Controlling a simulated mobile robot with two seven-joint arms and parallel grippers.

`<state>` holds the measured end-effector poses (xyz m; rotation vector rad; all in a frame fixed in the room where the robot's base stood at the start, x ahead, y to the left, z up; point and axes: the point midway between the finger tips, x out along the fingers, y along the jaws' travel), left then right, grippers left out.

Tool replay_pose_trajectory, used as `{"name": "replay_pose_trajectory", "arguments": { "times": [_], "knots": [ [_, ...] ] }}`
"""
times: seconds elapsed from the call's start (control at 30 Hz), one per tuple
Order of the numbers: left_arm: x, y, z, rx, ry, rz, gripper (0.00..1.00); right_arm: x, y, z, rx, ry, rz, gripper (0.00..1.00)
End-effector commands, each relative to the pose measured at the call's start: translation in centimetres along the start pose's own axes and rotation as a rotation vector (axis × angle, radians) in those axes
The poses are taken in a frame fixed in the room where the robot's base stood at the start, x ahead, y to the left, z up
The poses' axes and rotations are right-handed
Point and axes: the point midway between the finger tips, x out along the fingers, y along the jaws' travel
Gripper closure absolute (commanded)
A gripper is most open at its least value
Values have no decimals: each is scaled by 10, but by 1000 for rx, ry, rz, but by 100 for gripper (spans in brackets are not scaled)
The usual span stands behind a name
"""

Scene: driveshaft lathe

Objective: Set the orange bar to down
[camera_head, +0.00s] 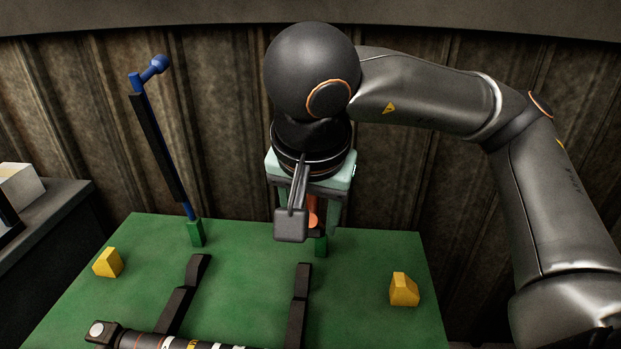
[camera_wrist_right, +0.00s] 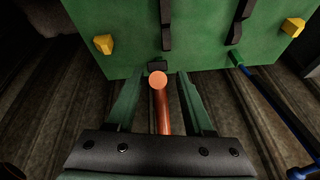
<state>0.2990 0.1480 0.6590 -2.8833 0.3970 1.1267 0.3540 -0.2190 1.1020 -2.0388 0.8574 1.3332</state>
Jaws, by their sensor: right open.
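The orange bar (camera_head: 313,208) is at the back edge of the green table, mostly hidden behind my right wrist in the head view. In the right wrist view the orange bar (camera_wrist_right: 163,108) shows its round end and part of its shaft, lying between the two fingers. My right gripper (camera_wrist_right: 160,100) is open, pointing down around the bar, with a finger on each side. Gaps show between the fingers and the bar in that view. The gripper (camera_head: 310,205) is partly hidden in the head view. My left gripper is not in view.
A blue bar (camera_head: 161,145) stands raised at the table's back left. The green table (camera_head: 240,285) holds black supports (camera_head: 301,300), a dark shaft (camera_head: 160,341) at the front and two yellow blocks (camera_head: 404,289). A corrugated wall (camera_head: 215,100) is close behind.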

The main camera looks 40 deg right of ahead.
Motion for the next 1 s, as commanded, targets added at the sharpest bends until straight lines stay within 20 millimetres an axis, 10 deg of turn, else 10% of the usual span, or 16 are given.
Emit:
{"name": "replay_pose_trajectory", "arguments": {
  "times": [0.5, 1.0],
  "knots": [
    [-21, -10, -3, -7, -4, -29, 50, -98, -1, -1, 2, 2, -4, 48],
    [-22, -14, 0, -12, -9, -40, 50, -110, 0, 0, 1, -2, -2, 51]
  ]
}}
